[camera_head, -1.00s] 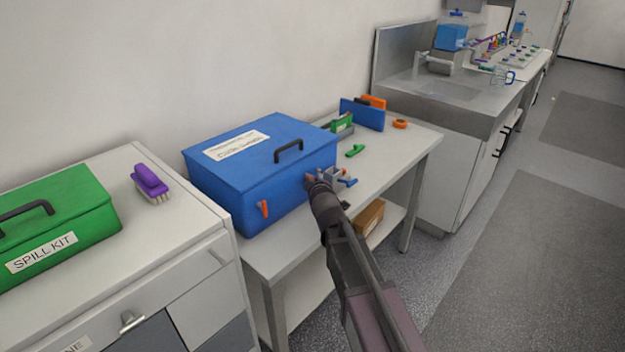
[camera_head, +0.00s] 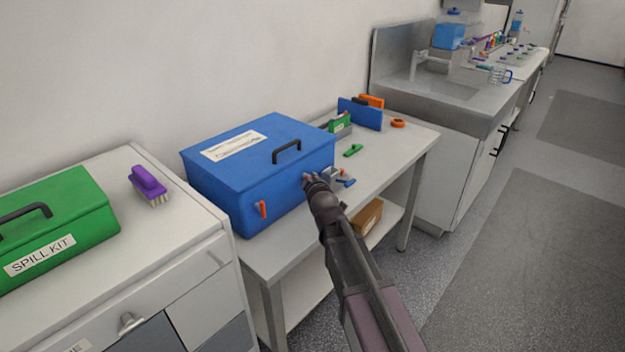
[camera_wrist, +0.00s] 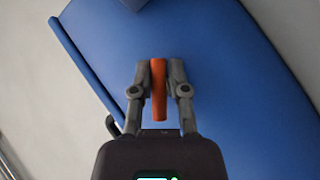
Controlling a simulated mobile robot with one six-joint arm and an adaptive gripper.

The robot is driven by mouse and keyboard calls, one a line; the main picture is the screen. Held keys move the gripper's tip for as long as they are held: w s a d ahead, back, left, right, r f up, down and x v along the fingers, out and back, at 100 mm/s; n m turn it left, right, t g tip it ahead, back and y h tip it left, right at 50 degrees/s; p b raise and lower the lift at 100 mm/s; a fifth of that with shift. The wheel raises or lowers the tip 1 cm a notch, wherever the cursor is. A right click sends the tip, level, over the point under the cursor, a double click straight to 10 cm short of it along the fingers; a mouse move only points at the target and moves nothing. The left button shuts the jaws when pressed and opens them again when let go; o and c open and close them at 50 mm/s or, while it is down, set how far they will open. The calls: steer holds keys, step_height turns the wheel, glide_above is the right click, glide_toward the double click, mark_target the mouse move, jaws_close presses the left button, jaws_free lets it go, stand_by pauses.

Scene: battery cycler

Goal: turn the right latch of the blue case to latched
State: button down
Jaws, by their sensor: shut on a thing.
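The blue case (camera_head: 230,165) stands closed on the bench, with a black handle and a white label on its lid. Its left orange latch (camera_head: 263,209) shows on the front face, close to upright. My gripper (camera_head: 312,180) is at the right part of the front face and hides most of the right latch in the head view. In the wrist view the right latch (camera_wrist: 158,92) is an orange bar between the two fingers of my gripper (camera_wrist: 159,85), which is shut on it. The bar lies nearly in line with the fingers in that view.
A grey and blue object (camera_head: 345,180) lies just right of my gripper on the bench (camera_head: 385,165). A green piece (camera_head: 353,150) lies behind it. A green spill kit (camera_head: 50,225) and a purple brush (camera_head: 149,184) are on the left counter.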

steer(key=shift+w+r+p, duration=0.1)
steer(key=shift+r+p, duration=0.1)
steer(key=shift+p, duration=0.15)
steer(key=m+g+y+p, duration=0.1)
steer(key=m+g+p, duration=0.2)
steer(key=g+p, duration=0.1)
steer(key=shift+a, duration=0.1)
steer(key=m+g+y+p, duration=0.2)
steer(key=g, duration=0.1)
steer(key=shift+s+a+f+m, duration=0.1)
steer(key=shift+s+f+m, duration=0.1)
steer(key=shift+m, duration=0.1)
stand_by(0.5)
steer(key=c, duration=0.7)
jaws_free()
steer(key=shift+s, duration=0.1)
